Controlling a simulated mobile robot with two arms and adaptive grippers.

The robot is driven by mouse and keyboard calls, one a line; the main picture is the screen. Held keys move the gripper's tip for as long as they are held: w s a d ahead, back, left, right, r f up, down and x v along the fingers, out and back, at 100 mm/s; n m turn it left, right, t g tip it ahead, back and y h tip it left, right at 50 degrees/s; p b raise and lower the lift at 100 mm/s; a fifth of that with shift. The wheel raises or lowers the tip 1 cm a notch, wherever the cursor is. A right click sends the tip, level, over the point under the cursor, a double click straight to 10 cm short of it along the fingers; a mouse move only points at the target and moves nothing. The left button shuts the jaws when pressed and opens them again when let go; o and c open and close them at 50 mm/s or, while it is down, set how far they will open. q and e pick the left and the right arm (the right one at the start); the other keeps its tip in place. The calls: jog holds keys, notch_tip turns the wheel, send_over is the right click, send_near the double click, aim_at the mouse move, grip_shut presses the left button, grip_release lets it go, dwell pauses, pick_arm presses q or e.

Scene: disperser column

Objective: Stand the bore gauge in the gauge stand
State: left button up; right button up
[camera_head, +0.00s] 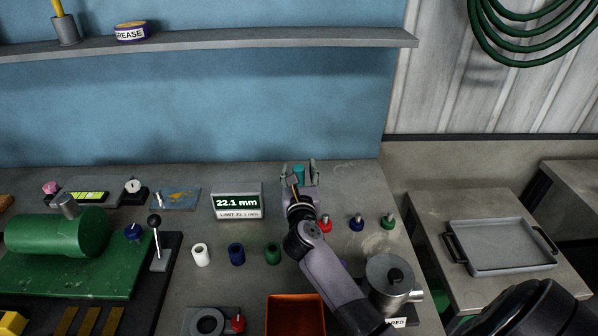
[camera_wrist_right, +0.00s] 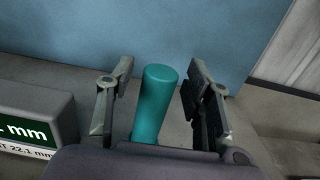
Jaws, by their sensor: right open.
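A teal cylinder with a rounded top, which looks like the bore gauge's handle (camera_head: 299,175), stands upright near the back of the bench, right of the display box. In the right wrist view the teal handle (camera_wrist_right: 157,100) rises between the two fingers. My right gripper (camera_head: 298,168) is open around it, with a gap visible on each side in the wrist view. The handle's lower end and whatever supports it are hidden by my gripper, so I cannot make out the gauge stand. My left gripper is not in view.
A display box (camera_head: 237,201) reading 22.1 mm stands left of the gripper. White, blue and green sleeves (camera_head: 236,254) and red, blue and green-based knobs (camera_head: 356,223) flank my arm. An orange bin (camera_head: 295,315) and a metal pot (camera_head: 391,277) are nearer. A grey tray (camera_head: 500,245) lies on the right table.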

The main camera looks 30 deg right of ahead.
jog(key=shift+f, duration=0.1)
jog(key=v, duration=1.2)
jog(key=shift+s, duration=0.1)
